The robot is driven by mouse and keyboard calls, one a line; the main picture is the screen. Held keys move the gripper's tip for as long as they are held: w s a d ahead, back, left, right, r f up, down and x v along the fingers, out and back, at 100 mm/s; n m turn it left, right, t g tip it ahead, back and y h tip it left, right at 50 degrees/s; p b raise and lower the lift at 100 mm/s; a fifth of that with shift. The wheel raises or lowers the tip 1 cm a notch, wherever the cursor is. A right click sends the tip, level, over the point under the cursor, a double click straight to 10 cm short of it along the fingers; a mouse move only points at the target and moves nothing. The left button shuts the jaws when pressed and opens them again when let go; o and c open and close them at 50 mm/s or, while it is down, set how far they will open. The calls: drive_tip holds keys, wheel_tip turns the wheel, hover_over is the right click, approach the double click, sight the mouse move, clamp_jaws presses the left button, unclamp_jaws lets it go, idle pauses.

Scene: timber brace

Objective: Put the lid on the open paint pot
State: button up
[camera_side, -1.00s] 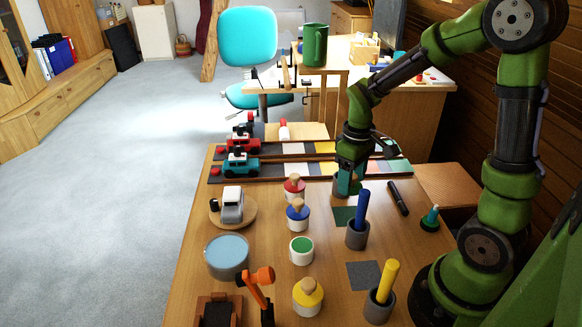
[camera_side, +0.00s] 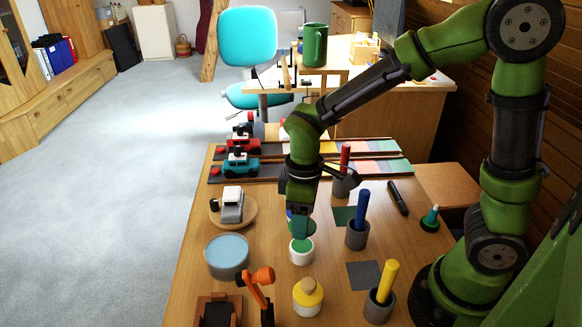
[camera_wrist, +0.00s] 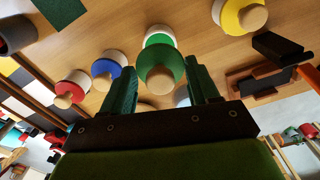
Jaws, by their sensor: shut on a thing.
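The open paint pot (camera_side: 302,257) is white and stands upright on the table, directly below my gripper (camera_side: 301,234). In the wrist view, a green lid (camera_wrist: 152,56) with a round wooden knob (camera_wrist: 160,80) sits between my two fingers, which are shut on its rim. The white pot (camera_wrist: 160,31) shows just behind the lid, lined up with it. In the side view my fingers mostly hide the lid.
A yellow-lidded pot (camera_side: 308,297) stands in front, and a blue tub (camera_side: 227,258) to the left. Grey cups hold a blue stick (camera_side: 361,212), a yellow stick (camera_side: 388,279) and a red stick (camera_side: 345,157) to the right. The blue-lidded pot (camera_wrist: 106,68) is close by.

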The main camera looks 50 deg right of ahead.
sight(302, 245)
drive_tip(key=shift+f, duration=2.45)
drive_tip(key=shift+f, duration=0.15)
idle(0.3)
drive_tip(key=o, duration=1.3)
drive_tip(key=shift+r, duration=3.55)
clamp_jaws()
